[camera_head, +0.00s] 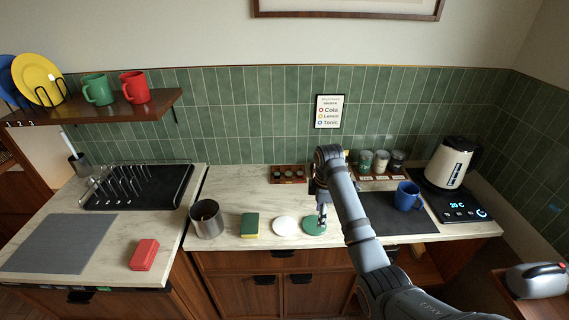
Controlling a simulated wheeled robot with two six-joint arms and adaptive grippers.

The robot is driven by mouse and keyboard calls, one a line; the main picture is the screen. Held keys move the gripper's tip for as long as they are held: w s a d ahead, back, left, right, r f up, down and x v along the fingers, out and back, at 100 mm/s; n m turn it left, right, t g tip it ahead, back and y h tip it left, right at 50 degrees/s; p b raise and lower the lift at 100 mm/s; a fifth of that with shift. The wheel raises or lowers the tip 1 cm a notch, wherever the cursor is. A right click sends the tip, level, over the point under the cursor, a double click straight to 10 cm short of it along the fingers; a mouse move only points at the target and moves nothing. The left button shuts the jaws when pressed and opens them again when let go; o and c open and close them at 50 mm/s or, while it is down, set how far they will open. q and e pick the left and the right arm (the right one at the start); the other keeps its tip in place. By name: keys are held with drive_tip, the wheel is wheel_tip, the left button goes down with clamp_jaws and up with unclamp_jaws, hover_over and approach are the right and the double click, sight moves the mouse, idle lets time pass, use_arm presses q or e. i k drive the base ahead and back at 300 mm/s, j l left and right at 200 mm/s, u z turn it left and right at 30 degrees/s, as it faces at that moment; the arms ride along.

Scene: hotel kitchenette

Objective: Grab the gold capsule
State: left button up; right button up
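I cannot make out a gold capsule for certain. A small wooden tray (274,178) at the back of the counter holds several small dark round items, too small to identify by colour. My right gripper (321,225) points down over the green round coaster (312,229), in front and to the right of that tray. Its fingers look close together, but whether they are shut or hold anything is too small to tell. My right arm hides part of the counter behind it. My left gripper is not in view.
A metal canister (207,222), a green-and-yellow sponge (250,225) and a white coaster (285,226) line the front. Lidded jars (381,161), a blue mug (407,196) on a dark mat and a kettle (450,163) stand right. A dish rack (135,187) and red block (145,254) are left.

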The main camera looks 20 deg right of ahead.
sight(288, 173)
drive_tip(key=i, duration=1.1)
